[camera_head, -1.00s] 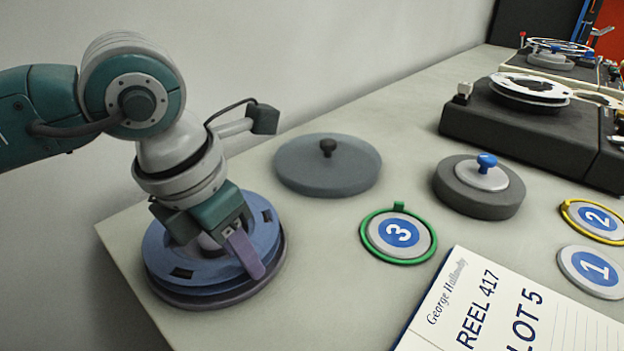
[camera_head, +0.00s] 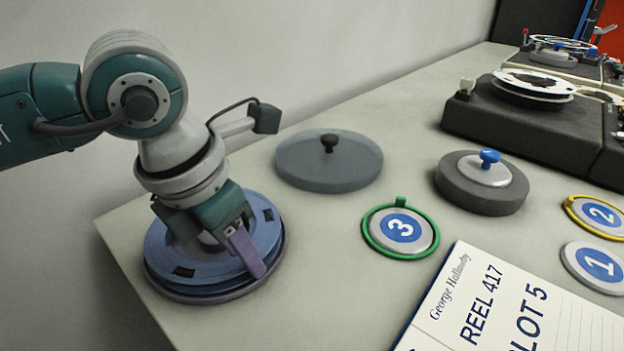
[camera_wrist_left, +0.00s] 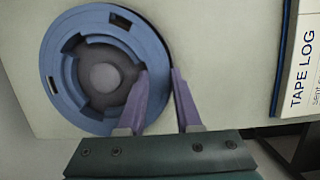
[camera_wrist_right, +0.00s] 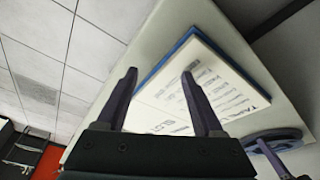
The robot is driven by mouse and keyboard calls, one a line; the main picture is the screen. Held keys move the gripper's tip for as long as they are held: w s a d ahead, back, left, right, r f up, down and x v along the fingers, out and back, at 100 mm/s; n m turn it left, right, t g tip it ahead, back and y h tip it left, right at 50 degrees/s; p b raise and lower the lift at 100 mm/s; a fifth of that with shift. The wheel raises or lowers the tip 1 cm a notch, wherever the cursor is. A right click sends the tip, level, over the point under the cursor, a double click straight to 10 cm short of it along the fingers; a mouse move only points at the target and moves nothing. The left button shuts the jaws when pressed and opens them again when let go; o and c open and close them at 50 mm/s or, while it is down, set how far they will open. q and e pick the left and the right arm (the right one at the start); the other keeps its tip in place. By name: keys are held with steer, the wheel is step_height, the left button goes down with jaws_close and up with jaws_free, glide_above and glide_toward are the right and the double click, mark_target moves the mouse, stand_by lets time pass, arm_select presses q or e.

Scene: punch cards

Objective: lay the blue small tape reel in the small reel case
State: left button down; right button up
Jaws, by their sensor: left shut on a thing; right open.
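The blue small tape reel (camera_head: 170,245) is a flat ring at the left end of the table. It also shows in the left wrist view (camera_wrist_left: 58,85). My left gripper (camera_head: 243,248) is shut on its rim, with one finger inside the ring and one outside. Directly under the reel is a shallow round purple rim (camera_head: 215,299), which looks like the small reel case. The reel lies nearly level over it; whether it rests fully on its floor is hidden. My right gripper (camera_wrist_right: 160,85) is open and empty, above an open log book.
A grey translucent lid with a black knob (camera_head: 328,172) lies right of the reel. The table's left edge is close.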

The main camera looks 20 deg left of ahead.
arm_select(q)
steer(key=shift+f+b, duration=0.3)
steer(key=shift+f, duration=0.05)
arm_select(e)
steer(key=shift+f, duration=0.35)
arm_select(q)
steer(key=c, duration=0.5)
jaws_free()
arm_select(e)
steer(key=shift+a, duration=0.1)
arm_select(q)
steer(key=c, duration=0.4)
steer(key=shift+o, duration=0.2)
steer(key=shift+r, duration=0.15)
arm_select(e)
steer(key=shift+r, duration=0.15)
arm_select(q)
steer(key=w+p+v, duration=0.2)
steer(key=p+v, duration=0.6)
steer(key=shift+d+r, duration=0.35)
steer(key=shift+r, duration=0.15)
arm_select(e)
step_height(320, 180, up, 8)
steer(key=shift+f, duration=0.25)
arm_select(q)
steer(key=shift+s, duration=0.1)
